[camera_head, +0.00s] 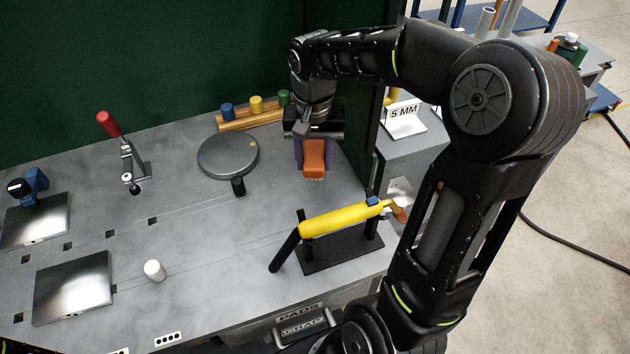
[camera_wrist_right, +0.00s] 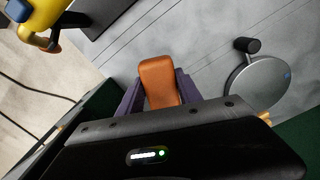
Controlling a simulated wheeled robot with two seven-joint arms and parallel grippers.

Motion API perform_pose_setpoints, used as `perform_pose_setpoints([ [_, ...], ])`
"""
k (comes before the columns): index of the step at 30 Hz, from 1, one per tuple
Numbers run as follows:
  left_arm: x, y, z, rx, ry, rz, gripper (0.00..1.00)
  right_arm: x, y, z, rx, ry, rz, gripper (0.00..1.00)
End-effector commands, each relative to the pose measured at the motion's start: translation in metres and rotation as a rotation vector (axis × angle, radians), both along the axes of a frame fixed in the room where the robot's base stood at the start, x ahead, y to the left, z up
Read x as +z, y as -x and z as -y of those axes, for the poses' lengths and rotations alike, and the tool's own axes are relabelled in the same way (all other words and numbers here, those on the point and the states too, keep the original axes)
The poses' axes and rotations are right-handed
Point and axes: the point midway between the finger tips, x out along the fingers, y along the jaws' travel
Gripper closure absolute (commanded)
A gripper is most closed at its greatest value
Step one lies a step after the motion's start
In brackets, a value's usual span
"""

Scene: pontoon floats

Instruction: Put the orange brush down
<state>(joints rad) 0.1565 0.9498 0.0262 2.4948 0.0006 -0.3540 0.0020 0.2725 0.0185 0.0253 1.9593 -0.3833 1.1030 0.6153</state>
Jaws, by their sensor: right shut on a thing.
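The orange brush (camera_head: 315,160) is between the purple fingers of my right gripper (camera_head: 314,158) in the head view. The gripper is shut on it and points down over the grey bench (camera_head: 200,265), near the green back wall. In the right wrist view the brush (camera_wrist_right: 159,82) shows as an orange block between the two purple fingers (camera_wrist_right: 157,93). Its lower end is hard to see, so I cannot tell whether it touches the bench. My left gripper is not in view.
A yellow torch (camera_head: 340,219) lies on a black stand just in front. A round grey turntable (camera_head: 228,155) is to the left, with a wooden rack (camera_head: 250,118) of coloured pegs behind. A red-handled clamp (camera_head: 125,150) stands further left.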

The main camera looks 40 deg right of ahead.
Motion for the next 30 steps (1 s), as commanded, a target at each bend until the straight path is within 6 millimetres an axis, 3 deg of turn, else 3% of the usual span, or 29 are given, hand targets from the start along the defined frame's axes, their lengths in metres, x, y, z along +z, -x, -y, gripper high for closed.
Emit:
perform_pose_setpoints([
  [6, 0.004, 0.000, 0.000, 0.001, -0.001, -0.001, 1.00, -0.034, 0.000, 0.000, -0.001, 0.000, -0.003, 0.91],
  [17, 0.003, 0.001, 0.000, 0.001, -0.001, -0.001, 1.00, -0.039, 0.000, 0.001, -0.001, 0.000, -0.001, 0.91],
  [24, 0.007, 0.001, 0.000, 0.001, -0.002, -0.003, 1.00, -0.069, 0.001, 0.000, -0.001, -0.001, -0.004, 0.91],
  [30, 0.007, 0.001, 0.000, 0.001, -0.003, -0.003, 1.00, -0.074, 0.000, 0.001, -0.001, 0.000, 0.000, 0.91],
])
